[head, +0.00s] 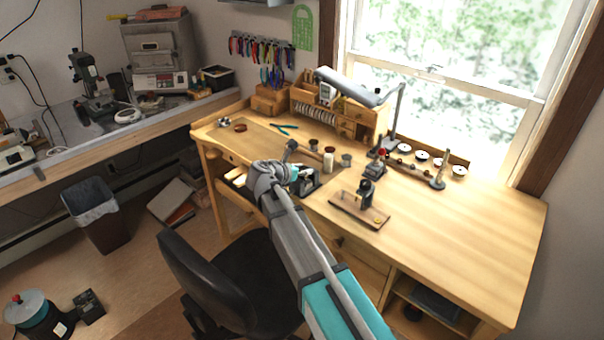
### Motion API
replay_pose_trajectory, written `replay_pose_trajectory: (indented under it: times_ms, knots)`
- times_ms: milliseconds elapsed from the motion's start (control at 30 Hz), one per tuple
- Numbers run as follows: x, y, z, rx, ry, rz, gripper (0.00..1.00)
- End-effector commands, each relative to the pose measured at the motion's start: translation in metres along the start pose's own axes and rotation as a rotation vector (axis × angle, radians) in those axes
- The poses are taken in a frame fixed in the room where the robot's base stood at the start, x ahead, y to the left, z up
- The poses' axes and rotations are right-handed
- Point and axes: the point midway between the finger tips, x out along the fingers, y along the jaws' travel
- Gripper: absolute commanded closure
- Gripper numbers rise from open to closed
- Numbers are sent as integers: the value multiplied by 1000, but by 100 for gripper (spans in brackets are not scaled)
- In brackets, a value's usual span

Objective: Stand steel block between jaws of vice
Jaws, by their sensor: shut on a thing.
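My gripper (301,174) is over the front left part of the wooden workbench (470,240), small in the view and partly covered by my own wrist. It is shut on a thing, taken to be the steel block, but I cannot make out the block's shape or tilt. A dark metal fixture (309,187), which looks like the vice, sits on the bench just below and right of my gripper. Its jaws are mostly hidden, and I cannot tell whether the held thing touches them.
A small tool on a wooden board (345,208) stands right of my gripper. Small jars (329,159) and a desk lamp (350,86) are behind. Green pliers (284,129) lie further back. A black chair (210,285) is in front. The bench's right side is clear.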

Motion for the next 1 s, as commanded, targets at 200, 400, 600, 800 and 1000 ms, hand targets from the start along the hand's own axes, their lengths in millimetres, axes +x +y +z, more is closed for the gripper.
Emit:
replay_pose_trajectory:
  times_ms: [200,400,600,800,1000]
  knots:
    - [0,0,0,0,-1,0,100]
    - [1,0,-3,0,-1,0,100]
    - [3,0,-7,0,-1,0,100]
    - [4,0,-11,0,-1,0,100]
    - [4,0,-11,0,-1,0,100]
